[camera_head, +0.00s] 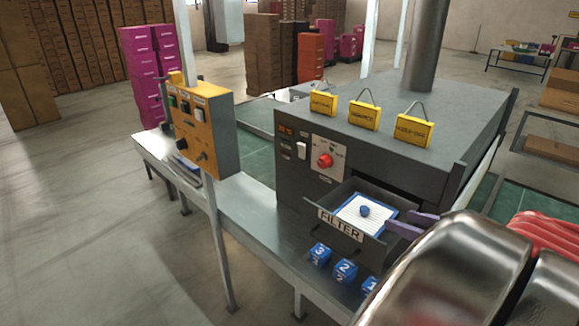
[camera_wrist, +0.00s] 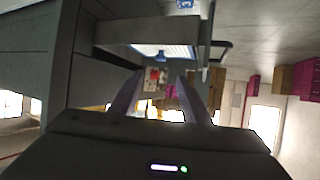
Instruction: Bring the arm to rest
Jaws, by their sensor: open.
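My gripper (camera_head: 400,221) has its purple fingers apart with nothing between them, at the right side of an open drawer (camera_head: 338,230) marked FILTER. I cannot tell whether the fingers touch the drawer. In the wrist view my gripper (camera_wrist: 159,84) shows two separated fingers, with the drawer (camera_wrist: 130,32) above them. A white filter panel (camera_head: 351,219) with a blue edge and a blue knob (camera_head: 364,211) lies in the drawer. My shiny arm fills the lower right of the head view and hides part of the bench.
The grey machine (camera_head: 293,180) with a red dial (camera_head: 325,160) stands behind the drawer. Numbered blue cubes (camera_head: 345,270) sit on the bench (camera_head: 255,215) in front. A yellow control box (camera_head: 222,140) stands to the left. Yellow tags (camera_head: 364,117) stand on the machine top.

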